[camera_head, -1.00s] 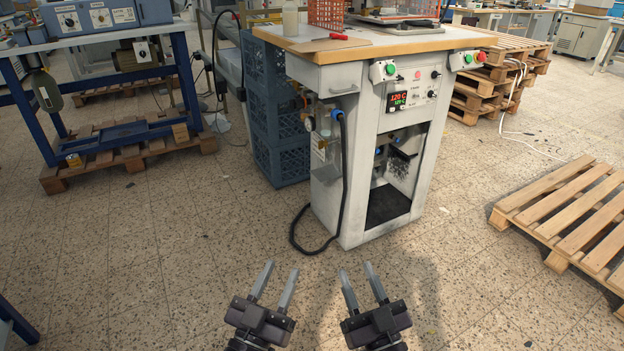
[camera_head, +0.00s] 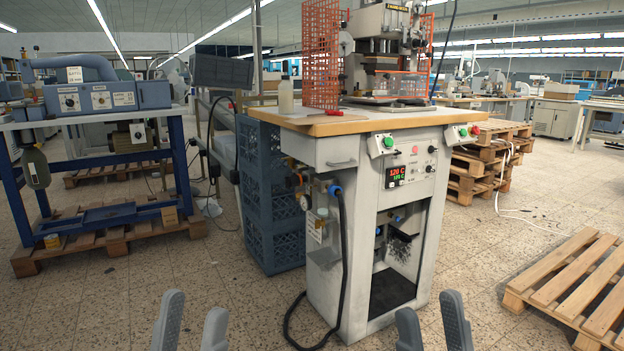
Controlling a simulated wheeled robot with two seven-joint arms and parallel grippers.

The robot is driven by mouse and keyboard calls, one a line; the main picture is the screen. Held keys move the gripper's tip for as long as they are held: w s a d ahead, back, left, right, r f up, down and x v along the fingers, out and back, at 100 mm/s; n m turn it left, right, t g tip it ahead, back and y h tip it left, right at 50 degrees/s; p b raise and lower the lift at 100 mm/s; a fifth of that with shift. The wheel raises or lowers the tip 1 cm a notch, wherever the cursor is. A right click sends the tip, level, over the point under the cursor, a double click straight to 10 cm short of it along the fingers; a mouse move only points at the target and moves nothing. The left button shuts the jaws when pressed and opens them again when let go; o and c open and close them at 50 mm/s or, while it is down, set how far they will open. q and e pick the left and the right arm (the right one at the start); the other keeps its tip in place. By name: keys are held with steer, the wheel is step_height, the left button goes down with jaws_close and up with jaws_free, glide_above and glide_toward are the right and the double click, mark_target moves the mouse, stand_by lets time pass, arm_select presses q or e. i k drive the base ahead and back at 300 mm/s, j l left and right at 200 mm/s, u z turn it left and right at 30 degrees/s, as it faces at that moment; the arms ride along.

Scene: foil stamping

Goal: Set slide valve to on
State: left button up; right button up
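The foil stamping machine (camera_head: 368,150) stands ahead, a light grey cabinet with a wooden top. On its left side is an air unit (camera_head: 318,215) with a small round gauge, a blue fitting (camera_head: 335,189) and a black hose (camera_head: 343,250). A small orange part (camera_head: 296,180) sits just left of the fitting. The slide valve is too small to make out for certain among these parts. My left gripper (camera_head: 193,318) and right gripper (camera_head: 431,320) show only their grey fingers at the bottom edge. Both are open, empty and well apart from the machine.
Blue crates (camera_head: 274,195) are stacked left of the machine. A blue-framed bench (camera_head: 95,217) on a pallet stands at the left. A wooden pallet (camera_head: 570,285) lies at the right, with stacked pallets (camera_head: 483,165) behind. The floor before the machine is clear.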

mark_target(333, 189)
steer(key=i+l+u, duration=0.1)
steer(key=i+u, duration=0.2)
steer(key=i, duration=0.15)
steer(key=i+l+u, duration=0.25)
steer(key=i, duration=0.2)
steer(key=i+l+u, duration=0.3)
steer(key=i, duration=0.15)
steer(key=j, duration=0.1)
